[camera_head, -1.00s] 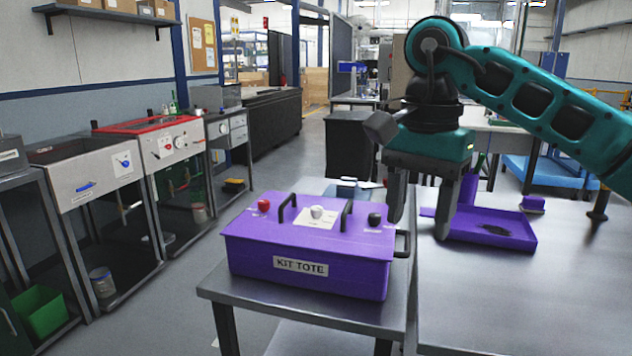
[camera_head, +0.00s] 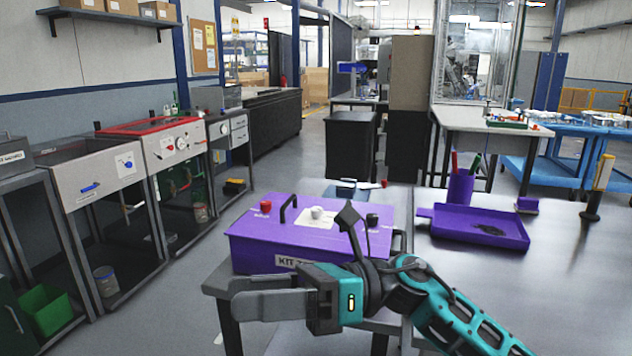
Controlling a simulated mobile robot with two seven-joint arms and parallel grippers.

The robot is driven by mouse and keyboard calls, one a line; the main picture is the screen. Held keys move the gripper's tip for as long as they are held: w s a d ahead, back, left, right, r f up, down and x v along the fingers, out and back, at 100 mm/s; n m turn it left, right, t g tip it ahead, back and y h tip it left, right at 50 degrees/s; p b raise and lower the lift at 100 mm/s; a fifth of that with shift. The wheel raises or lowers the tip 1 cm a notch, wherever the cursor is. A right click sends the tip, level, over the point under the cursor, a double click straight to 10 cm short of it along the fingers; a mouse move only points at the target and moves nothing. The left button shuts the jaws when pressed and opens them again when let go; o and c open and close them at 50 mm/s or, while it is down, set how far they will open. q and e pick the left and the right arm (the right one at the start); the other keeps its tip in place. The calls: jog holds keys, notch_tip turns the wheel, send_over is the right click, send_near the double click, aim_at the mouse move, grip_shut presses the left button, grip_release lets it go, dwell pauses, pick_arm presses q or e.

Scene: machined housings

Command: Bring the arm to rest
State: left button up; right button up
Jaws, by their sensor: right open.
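My right arm is teal and black and comes in from the bottom right. Its gripper (camera_head: 240,300) points left, low in front of the purple kit tote (camera_head: 255,252), and hides part of the tote's front and label. The gripper is open, with nothing seen in it. A dark angular piece of my wrist overlaps the tote's lid. The tote sits closed on a small grey table, with a red, a white and a black knob on top. My left gripper does not show.
A purple tray (camera_head: 470,238), a purple pen cup (camera_head: 461,188) and a dark upright post (camera_head: 600,190) stand on the metal table (camera_head: 560,290) at right. Workbenches with control panels (camera_head: 175,145) line the left wall. The floor between is clear.

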jog(key=w+d+f+m+t+h, duration=0.2)
jog(key=d+f+m+t, duration=0.2)
jog(key=m+t, duration=0.55)
jog(key=w+d+f+m+t+h+p, duration=0.15)
jog(key=d+f+m+t, duration=0.35)
jog(key=m, duration=0.8)
jog(key=w+d+f+m+t+h, duration=0.2)
jog(key=w+f+m+t, duration=0.1)
jog(key=m+t, duration=0.75)
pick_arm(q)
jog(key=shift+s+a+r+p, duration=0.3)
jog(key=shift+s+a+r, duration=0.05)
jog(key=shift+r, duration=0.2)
pick_arm(e)
jog(key=s+d+f+m+g+h, duration=0.2)
jog(key=s+d+f+m+h, duration=0.1)
jog(key=f, duration=0.4)
jog(key=s+d+f+m+g+h, duration=0.3)
jog(key=s+d+f+m+h, duration=0.1)
jog(key=s+f+m, duration=0.3)
jog(key=s+d+f+m+g+h, duration=0.3)
jog(key=s+d+f+m+h, duration=0.1)
jog(key=f, duration=0.5)
jog(key=s+d+m, duration=0.1)
jog(key=d+m, duration=0.1)
jog(key=m, duration=0.1)
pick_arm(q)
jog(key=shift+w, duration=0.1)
